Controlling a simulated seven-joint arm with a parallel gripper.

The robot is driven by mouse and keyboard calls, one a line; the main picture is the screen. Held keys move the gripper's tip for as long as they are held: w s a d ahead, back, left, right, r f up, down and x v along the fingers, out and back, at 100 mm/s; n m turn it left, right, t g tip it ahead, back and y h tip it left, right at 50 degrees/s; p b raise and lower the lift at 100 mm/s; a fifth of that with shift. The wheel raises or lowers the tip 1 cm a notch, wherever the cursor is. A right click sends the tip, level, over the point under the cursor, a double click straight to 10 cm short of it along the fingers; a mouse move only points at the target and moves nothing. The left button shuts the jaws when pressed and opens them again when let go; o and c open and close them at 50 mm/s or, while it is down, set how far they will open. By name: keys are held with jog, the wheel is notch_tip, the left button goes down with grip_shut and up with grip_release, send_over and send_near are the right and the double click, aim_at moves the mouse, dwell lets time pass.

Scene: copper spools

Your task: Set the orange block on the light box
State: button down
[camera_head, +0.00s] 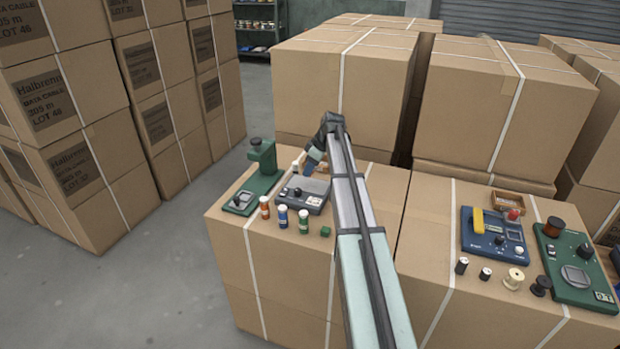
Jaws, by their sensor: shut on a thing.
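My gripper (308,169) is at the end of my arm, low over the back of a flat dark grey device (318,185) on the left-middle carton. This device may be the light box; I cannot tell for sure. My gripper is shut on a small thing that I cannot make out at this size. I see no orange block standing clear on the cartons. My arm hides part of the carton top to the right of the device.
A green stand (263,172) is left of the grey device. A blue device (492,238), spools and a green device (575,265) occupy the right carton.

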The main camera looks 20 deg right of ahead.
jog(key=shift+f, duration=2.05)
jog(key=c, duration=0.9)
grip_release()
jog(key=shift+f, duration=0.1)
jog(key=shift+o, duration=0.2)
jog(key=v, duration=1.2)
jog(key=shift+a, duration=0.1)
